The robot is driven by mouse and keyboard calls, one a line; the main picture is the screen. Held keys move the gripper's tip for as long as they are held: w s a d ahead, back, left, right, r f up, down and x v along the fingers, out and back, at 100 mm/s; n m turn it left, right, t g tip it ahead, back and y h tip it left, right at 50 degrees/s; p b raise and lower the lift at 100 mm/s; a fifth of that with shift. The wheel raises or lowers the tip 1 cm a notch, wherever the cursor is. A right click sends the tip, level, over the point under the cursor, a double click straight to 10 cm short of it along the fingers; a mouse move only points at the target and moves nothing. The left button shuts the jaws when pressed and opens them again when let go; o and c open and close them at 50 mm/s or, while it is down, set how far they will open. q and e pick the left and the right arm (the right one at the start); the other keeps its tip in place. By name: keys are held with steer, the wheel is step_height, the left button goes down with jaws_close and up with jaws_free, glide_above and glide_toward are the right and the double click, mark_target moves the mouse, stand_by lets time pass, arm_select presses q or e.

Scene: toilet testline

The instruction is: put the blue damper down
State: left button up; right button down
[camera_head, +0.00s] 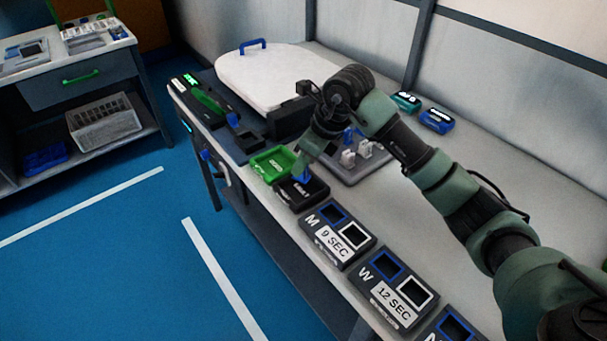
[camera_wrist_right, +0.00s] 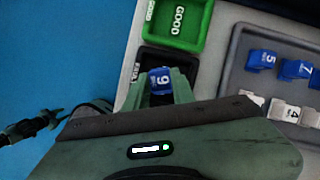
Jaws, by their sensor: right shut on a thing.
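The blue damper (camera_head: 303,177) is between the fingers of my right gripper (camera_head: 306,166). In the right wrist view the damper (camera_wrist_right: 160,80) shows a white digit that looks like a 9 or a 6. My right gripper (camera_wrist_right: 158,88) is shut on it, at the small black tray (camera_wrist_right: 152,62). This black tray (camera_head: 316,192) also shows in the head view, with white lettering partly hidden. I cannot tell whether the damper touches the tray floor. My left gripper is not in view.
A green tray marked GOOD (camera_wrist_right: 183,20) adjoins the black tray. A grey tray (camera_wrist_right: 240,70) beside them holds several blue and white numbered dampers. Black timer plates (camera_head: 340,232) line the near bench edge. A white toilet lid (camera_head: 275,75) lies farther back.

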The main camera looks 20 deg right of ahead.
mark_target(307, 171)
step_height(307, 171, down, 5)
steer(key=shift+r, duration=0.2)
steer(key=shift+f, duration=0.2)
steer(key=c, duration=1.2)
jaws_free()
steer(key=shift+r, duration=0.1)
steer(key=shift+r, duration=0.1)
steer(key=shift+d+r, duration=0.1)
steer(key=shift+r, duration=0.1)
steer(key=v, duration=1.1)
steer(key=shift+s+d+r, duration=0.1)
steer(key=shift+s+r, duration=0.1)
steer(key=shift+r, duration=0.1)
